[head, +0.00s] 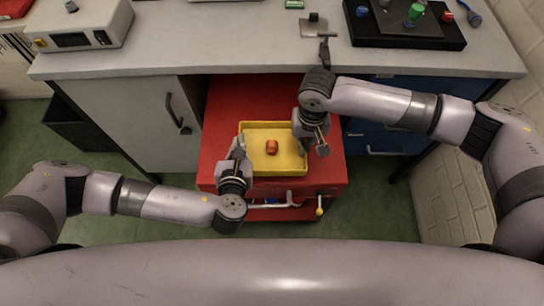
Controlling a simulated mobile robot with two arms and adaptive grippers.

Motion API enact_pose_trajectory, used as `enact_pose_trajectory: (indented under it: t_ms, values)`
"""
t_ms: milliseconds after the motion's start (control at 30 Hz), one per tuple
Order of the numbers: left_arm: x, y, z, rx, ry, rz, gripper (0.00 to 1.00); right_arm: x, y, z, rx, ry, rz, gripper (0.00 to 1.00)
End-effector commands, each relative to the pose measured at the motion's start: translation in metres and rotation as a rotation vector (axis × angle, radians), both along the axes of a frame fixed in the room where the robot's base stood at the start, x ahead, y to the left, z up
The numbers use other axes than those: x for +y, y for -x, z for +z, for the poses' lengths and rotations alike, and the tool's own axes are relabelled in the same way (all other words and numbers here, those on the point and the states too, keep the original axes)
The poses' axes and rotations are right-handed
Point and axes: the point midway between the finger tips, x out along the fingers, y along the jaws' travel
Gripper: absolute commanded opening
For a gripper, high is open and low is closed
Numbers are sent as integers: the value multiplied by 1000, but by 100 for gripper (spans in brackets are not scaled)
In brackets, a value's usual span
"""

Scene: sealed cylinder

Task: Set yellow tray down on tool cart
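The yellow tray (278,172) is over the red top of the tool cart (222,115), in the middle of the head view. From above I cannot tell whether it rests on the cart or hangs just over it. A small orange-red cylinder-like piece (271,147) lies inside the tray. My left gripper (238,150) is at the tray's left wall. My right gripper (312,143) is at its right wall, near the far corner. The arms and gripper bodies hide the contact at both walls, so I cannot tell how the fingers are set.
A grey workbench (200,55) runs behind and above the cart, with a cabinet (150,120) at left and blue drawers (375,135) at right. A device (80,25) and a black tray (440,38) stand on it. A dark bin (88,130) stands on the floor at left.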

Motion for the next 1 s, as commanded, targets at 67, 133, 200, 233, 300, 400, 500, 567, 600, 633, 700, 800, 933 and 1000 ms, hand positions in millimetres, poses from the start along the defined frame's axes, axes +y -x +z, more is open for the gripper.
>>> enact_pose_trajectory:
  t_ms: [67, 133, 200, 233, 300, 400, 500, 567, 600, 633, 700, 800, 933, 1000]
  values:
    - [1, 0, 0, -1, -2, 3, 0, -1, 0, 0, 0, 3, -1, 0]
    - [1, 0, -1, -1, -2, 3, 0, -1, 0, -1, 1, 3, -1, 0]
    - [2, 0, -3, 0, -3, 3, 0, -1, 0, -3, 1, 3, -1, 0]
    - [2, 0, -4, 0, -4, 4, 0, -1, 0, -4, 1, 3, -1, 0]
    - [1, 0, -7, 0, -2, 3, 0, -1, 0, -7, 2, 4, -1, 0]
    - [1, 0, -13, -1, -2, 3, 0, -1, 0, -13, 1, 4, -1, 0]
    - [1, 0, -19, -1, -3, 3, 0, -1, 0, -19, 1, 3, -1, 0]
    - [2, 0, -23, 0, -5, 3, 0, -1, 0, -23, 2, 2, -1, 0]
    - [2, 0, -25, 0, -4, 4, 0, -1, 0, -25, 2, 3, -1, 0]
    - [2, 0, -27, 0, -3, 3, 0, -1, 0, -27, 2, 3, -2, 0]
    - [2, 0, -31, 0, -3, 3, 0, -1, 0, -31, 1, 4, -1, 0]
    - [1, -1, -37, -1, -3, 3, 0, -1, 0, -37, 1, 3, -2, 0]
    - [1, 0, -44, 0, -3, 3, 4, -1, 0, -44, 2, 3, -1, 4]
    - [1, 0, -43, 0, -2, 2, 8, -1, 0, -43, 1, 3, -1, 8]
